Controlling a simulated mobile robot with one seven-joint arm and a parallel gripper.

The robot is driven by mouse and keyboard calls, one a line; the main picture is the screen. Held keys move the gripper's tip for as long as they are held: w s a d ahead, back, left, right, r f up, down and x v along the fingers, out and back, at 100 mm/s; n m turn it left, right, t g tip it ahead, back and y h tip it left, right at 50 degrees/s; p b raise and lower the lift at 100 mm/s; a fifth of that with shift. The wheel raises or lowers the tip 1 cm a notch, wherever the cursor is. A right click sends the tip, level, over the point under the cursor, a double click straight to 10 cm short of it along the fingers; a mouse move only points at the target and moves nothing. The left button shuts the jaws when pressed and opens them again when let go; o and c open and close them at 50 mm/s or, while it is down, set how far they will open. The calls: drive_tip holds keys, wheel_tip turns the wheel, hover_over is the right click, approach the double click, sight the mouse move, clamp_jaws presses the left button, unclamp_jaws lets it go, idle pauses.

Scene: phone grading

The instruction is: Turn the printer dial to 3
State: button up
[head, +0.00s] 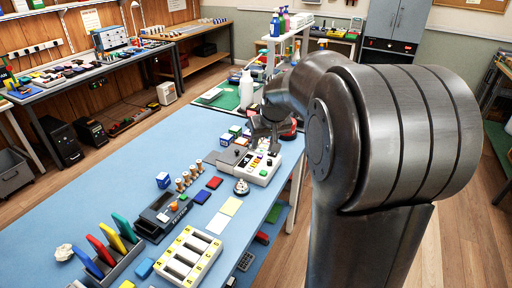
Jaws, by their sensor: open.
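A white device with a sloping face (257,165), which looks like the label printer, stands near the right edge of the blue table. Small coloured buttons and dark round spots show on its face. I cannot tell which spot is the dial, nor read its setting or numbers. My gripper (268,143) is at the far end of my arm, just above and behind the device, and appears open and empty. Its fingers are small and partly dark against the background, so I cannot tell whether they touch the device. My arm covers the area to the right.
A silver bell (241,187) stands just in front of the device. Stamps (182,181), coloured pads (214,183), a white slotted tray (187,256) and upright coloured plates (104,247) lie nearer. A white pump bottle (246,90) stands behind. The table's left side (90,200) is clear.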

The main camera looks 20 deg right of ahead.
approach(269, 160)
drive_tip(key=x, duration=0.8)
drive_tip(key=shift+f, duration=0.25)
clamp_jaws()
